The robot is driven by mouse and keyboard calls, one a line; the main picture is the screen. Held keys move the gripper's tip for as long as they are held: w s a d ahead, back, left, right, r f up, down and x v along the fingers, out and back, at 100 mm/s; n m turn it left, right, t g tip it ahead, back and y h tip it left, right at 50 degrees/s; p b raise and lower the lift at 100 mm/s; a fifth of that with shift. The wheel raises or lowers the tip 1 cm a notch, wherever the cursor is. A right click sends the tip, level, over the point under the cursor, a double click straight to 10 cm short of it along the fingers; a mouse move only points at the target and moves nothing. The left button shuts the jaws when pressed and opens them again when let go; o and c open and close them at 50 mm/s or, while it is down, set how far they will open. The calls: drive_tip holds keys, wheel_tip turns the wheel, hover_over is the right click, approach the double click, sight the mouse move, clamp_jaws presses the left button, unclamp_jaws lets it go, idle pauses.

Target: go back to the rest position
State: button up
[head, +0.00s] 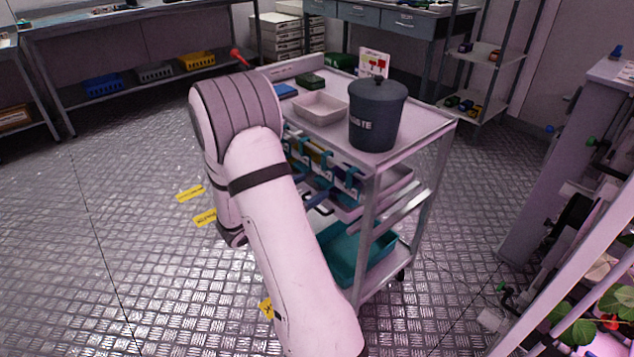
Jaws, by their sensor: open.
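My arm rises from the bottom of the head view and bends over beside the left of a metal trolley (432,122). My gripper cannot be made out; the end of the arm is hidden behind its own links. On the trolley's top stand a dark grey lidded bin (375,118) with white lettering that seems to read "waste", and an empty-looking pale tray (320,108). Part of the trolley's left side is hidden behind my arm.
A teal bin (345,255) sits on the trolley's bottom shelf. A long bench (120,18) with blue, grey and yellow crates below stands at the back left. A rack with plants (575,335) is at the right.

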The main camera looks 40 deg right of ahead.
drive_tip(key=s+a+r+m+g+y+p, duration=0.2)
drive_tip(key=s+a+r+m+y+p, duration=0.2)
drive_tip(key=s+a+r+m+p, duration=0.25)
drive_tip(key=s+a+r+m+g+y+p, duration=0.3)
drive_tip(key=s+r+m+y+p, duration=0.15)
drive_tip(key=s+r, duration=0.4)
drive_tip(key=s+a+r+m+t+y+p, duration=0.2)
drive_tip(key=a+r+m+t+y+p, duration=0.1)
drive_tip(key=a+r, duration=0.4)
drive_tip(key=s+a+r+m+t+y+p, duration=0.2)
drive_tip(key=a+r+m+t+y+p, duration=0.1)
drive_tip(key=a+r+y+p, duration=0.3)
drive_tip(key=shift+a+r+m+p, duration=0.65)
drive_tip(key=shift+a+r+m, duration=0.15)
drive_tip(key=shift+m, duration=0.1)
